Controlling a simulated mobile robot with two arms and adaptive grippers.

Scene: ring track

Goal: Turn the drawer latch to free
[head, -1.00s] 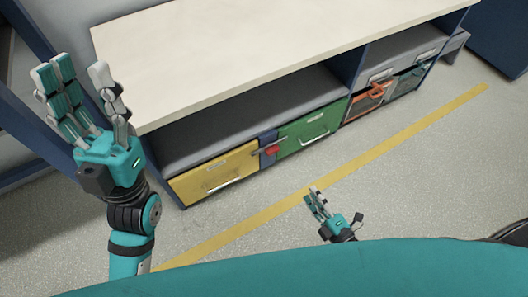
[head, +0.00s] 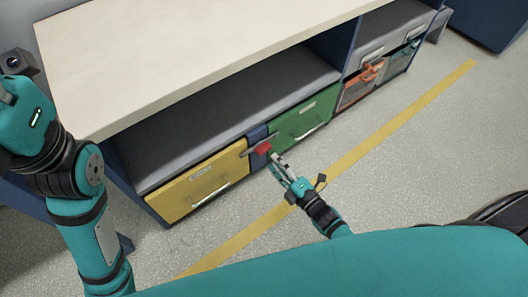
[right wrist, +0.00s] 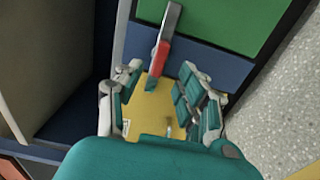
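The drawer latch (head: 263,148) is a grey bar with a red part, on the blue divider between a yellow drawer (head: 196,190) and a green drawer (head: 303,119). In the right wrist view the latch (right wrist: 162,45) lies across the divider, its red end over the yellow drawer front. My right gripper (head: 279,164) is close in front of the latch. In the right wrist view my right gripper (right wrist: 160,88) is open, its fingers apart around the red end; contact cannot be told. My left gripper (head: 22,115) is at the left edge, its fingers out of frame.
The drawers sit low in a cabinet with a pale top (head: 180,60) and an open grey shelf (head: 240,110). An orange-trimmed bin (head: 358,88) stands further right. A yellow floor line (head: 400,118) runs along the clear floor.

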